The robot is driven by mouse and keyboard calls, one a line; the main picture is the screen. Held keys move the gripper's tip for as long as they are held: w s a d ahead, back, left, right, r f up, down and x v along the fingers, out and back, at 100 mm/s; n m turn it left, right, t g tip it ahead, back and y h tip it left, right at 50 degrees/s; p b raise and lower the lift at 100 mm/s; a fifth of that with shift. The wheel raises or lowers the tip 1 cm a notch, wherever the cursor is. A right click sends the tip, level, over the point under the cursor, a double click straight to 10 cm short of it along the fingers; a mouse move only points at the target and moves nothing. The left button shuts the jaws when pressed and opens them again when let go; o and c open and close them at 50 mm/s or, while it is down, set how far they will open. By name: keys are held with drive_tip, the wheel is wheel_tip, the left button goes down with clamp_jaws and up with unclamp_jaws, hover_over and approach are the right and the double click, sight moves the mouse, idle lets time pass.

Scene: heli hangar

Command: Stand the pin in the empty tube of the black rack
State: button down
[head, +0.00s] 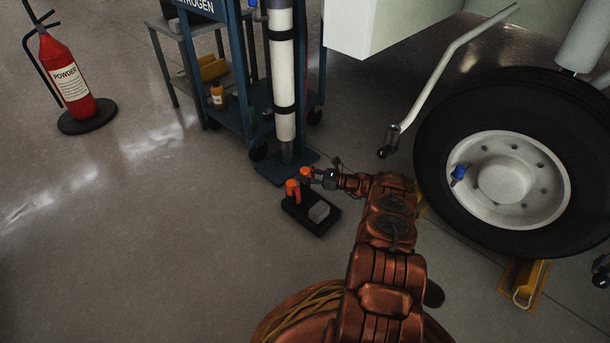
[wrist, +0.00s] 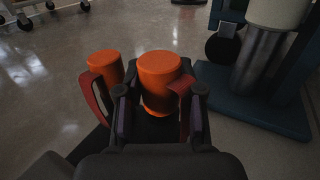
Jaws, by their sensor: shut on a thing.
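The black rack (head: 296,217) sits low on the floor in the head view, left of my arm. My gripper (head: 316,176) reaches over its back edge and is shut on an orange-topped pin (head: 306,173). In the wrist view the held pin (wrist: 158,78) is between the two dark fingers, looking upright, with a red tag beside it. A second orange-topped piece (head: 292,187) with a red tag stands at the rack's left; it also shows in the wrist view (wrist: 104,68). The held pin's lower end and the tube openings are hidden, so I cannot tell whether it is in a tube.
A grey block (head: 319,211) sits on the rack's right part. Just behind stand a blue cart (head: 232,122) and a white cylinder (head: 284,80) on a blue base. A large wheel (head: 505,175) is at right, a fire extinguisher (head: 66,80) far left. Floor at left is clear.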

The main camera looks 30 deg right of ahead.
drive_tip(key=shift+r, duration=0.85)
drive_tip(key=shift+f, duration=1.25)
idle(1.9)
drive_tip(key=shift+r, duration=0.8)
idle(1.0)
drive_tip(key=c, duration=1)
unclamp_jaws()
drive_tip(key=shift+s+d, duration=0.1)
drive_tip(key=v, duration=1)
drive_tip(key=shift+s+d, duration=0.25)
drive_tip(key=shift+s, duration=0.05)
